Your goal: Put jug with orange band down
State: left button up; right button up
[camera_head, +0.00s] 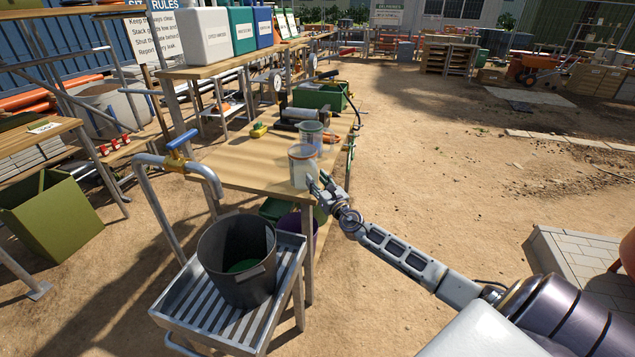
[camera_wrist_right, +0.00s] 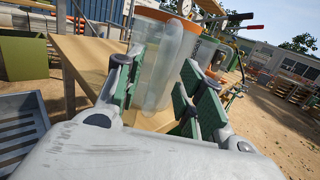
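The clear jug with orange band (camera_head: 301,168) stands upright at the front right part of the wooden table (camera_head: 245,166). In the wrist view the jug (camera_wrist_right: 146,75) fills the space ahead of my right gripper, with its upright handle (camera_wrist_right: 168,62) toward me. My right gripper (camera_head: 318,187) is at the jug's lower right side. In the wrist view my right gripper (camera_wrist_right: 158,82) has its green-padded fingers spread apart, one on each side of the handle, with gaps. My left gripper is not in view.
A second clear jug (camera_head: 312,129) stands close behind. A green crate (camera_head: 322,96) and tools lie farther back on the table. A dark bucket (camera_head: 237,262) sits on a slatted metal stand (camera_head: 205,318) in front, near a tap (camera_head: 181,150). Open ground lies right.

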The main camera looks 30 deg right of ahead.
jog(key=shift+r, duration=0.1)
jog(key=shift+s, duration=1.05)
jog(key=shift+s+a+f, duration=0.15)
jog(key=shift+s+f, duration=0.1)
jog(key=shift+s, duration=0.3)
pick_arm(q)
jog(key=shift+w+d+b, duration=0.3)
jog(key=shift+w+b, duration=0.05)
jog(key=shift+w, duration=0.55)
pick_arm(e)
jog(key=s, duration=0.8)
jog(key=shift+s+a+f, duration=0.35)
jog(key=shift+f, duration=0.05)
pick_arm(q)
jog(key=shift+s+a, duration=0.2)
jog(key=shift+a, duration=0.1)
